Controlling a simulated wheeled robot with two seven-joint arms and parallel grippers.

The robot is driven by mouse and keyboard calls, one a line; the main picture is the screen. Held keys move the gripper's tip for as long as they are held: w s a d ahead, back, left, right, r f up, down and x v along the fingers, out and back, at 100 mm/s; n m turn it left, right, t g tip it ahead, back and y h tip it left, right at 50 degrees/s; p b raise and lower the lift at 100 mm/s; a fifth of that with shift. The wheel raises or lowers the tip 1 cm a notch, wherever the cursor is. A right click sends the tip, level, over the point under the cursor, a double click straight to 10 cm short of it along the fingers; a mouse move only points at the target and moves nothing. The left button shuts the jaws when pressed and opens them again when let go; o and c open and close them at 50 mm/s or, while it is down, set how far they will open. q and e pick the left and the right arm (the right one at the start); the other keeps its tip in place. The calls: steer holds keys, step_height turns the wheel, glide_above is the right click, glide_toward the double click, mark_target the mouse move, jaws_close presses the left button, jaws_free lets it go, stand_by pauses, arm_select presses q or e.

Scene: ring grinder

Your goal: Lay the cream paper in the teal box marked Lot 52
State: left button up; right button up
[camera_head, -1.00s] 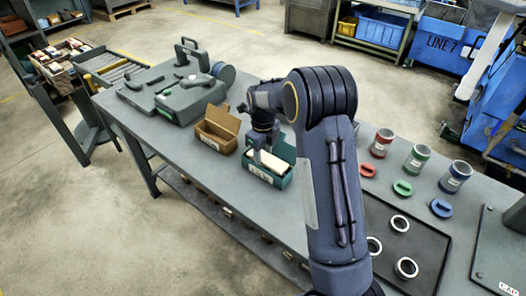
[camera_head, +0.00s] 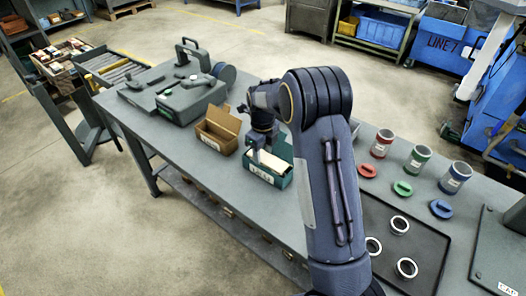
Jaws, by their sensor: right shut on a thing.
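The teal box (camera_head: 280,181) stands open on the grey table, its lid raised at the back and a pale label on its front, too small to read. The cream paper (camera_head: 266,161) shows inside the box's opening. My right gripper (camera_head: 254,155) points down at the box's left part and is shut on the cream paper. Its fingertips are small and partly hidden by the box and paper. My right arm covers the area to the right of the box. My left gripper is not in view.
A brown open box (camera_head: 216,134) stands just left of the teal one. A grey-green case (camera_head: 190,98) lies further back. Red, green and blue cups (camera_head: 419,157) with matching lids stand right. A dark tray (camera_head: 427,243) holds several metal rings.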

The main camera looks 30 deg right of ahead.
stand_by(0.3)
steer(key=o, duration=1.4)
steer(key=shift+r, duration=0.1)
steer(key=shift+s+a+r+p, duration=0.15)
steer(key=shift+a+r+p, duration=0.15)
steer(key=shift+r+p, duration=0.6)
steer(key=shift+s+a+r+p, duration=0.1)
steer(key=shift+a+r+p, duration=0.2)
steer(key=shift+r+p, duration=0.6)
steer(key=shift+s+a+r+p, duration=0.15)
steer(key=shift+a+r+p, duration=0.15)
steer(key=shift+r+p, duration=0.6)
steer(key=shift+r, duration=0.2)
steer(key=shift+b, duration=0.3)
